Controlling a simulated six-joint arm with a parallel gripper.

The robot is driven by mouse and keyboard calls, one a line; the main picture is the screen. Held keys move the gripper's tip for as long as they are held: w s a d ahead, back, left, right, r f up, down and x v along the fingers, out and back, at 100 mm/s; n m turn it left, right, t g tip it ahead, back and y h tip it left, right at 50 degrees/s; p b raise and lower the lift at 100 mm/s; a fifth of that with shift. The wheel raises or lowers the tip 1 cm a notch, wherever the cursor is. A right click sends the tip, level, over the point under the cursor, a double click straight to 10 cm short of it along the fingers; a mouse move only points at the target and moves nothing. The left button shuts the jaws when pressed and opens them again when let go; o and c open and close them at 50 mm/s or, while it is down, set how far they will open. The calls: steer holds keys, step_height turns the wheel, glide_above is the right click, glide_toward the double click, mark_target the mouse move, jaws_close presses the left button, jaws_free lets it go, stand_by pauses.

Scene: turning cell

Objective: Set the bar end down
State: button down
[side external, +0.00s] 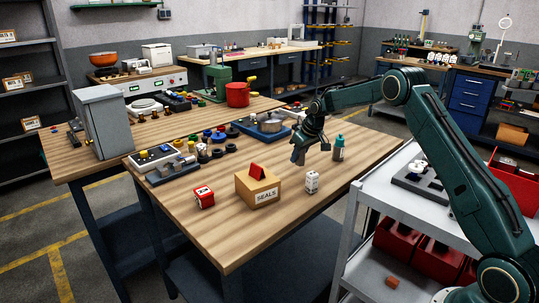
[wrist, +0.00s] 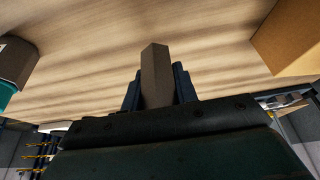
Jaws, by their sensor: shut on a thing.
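The bar end (side external: 297,157) is a small grey piece held under my gripper (side external: 301,147), over the wooden table. In the wrist view the bar end (wrist: 155,72) shows as a plain grey-brown block. It sits between the two dark fingers of my gripper (wrist: 157,90), which are shut on it. Its far end points out past the fingertips toward the wood. I cannot tell whether it touches the tabletop or hangs just above it.
The wooden table (side external: 225,235) has bare wood around the bar end. A blue tray (side external: 262,128) lies behind.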

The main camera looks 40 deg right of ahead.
mark_target(299, 162)
steer(key=shift+f, duration=1.4)
steer(key=shift+f, duration=0.15)
steer(key=c, duration=1.1)
jaws_free()
steer(key=shift+f, duration=0.1)
steer(key=v, duration=1.2)
